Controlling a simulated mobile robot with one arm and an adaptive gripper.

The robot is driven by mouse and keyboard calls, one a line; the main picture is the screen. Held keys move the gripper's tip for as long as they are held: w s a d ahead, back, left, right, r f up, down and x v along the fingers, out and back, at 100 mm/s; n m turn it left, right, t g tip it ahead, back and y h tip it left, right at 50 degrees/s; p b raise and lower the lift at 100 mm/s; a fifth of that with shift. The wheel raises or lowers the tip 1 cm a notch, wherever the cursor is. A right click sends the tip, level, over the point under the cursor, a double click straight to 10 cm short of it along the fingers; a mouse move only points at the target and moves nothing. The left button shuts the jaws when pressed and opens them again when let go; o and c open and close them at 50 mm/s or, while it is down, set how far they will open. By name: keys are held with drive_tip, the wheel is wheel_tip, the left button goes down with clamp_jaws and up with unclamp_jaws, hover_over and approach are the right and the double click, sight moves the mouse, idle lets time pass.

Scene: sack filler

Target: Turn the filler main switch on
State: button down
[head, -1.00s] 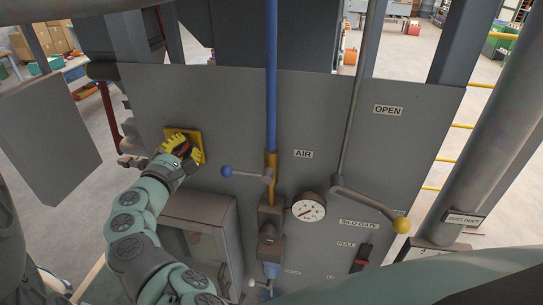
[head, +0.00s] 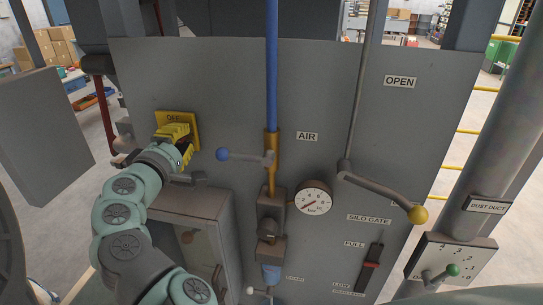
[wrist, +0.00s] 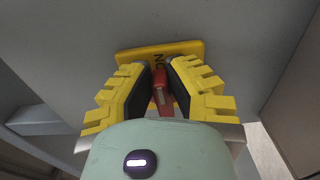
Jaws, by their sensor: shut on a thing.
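The main switch is a yellow plate (head: 190,119) on the upper left of the grey panel, with OFF legible at its top in the head view.
A blue-knobbed air lever (head: 222,154) sits right of the switch. A grey box (head: 195,215) protrudes below my gripper. Further right are a gauge (head: 314,201) and the yellow-knobbed silo gate lever (head: 417,215). The panel above the switch is bare.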

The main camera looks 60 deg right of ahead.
drive_tip(key=shift+f, duration=0.2)
idle(0.3)
drive_tip(key=c, duration=0.9)
unclamp_jaws()
drive_tip(key=shift+r, duration=0.1)
drive_tip(key=shift+c, duration=0.2)
drive_tip(key=shift+r, duration=0.15)
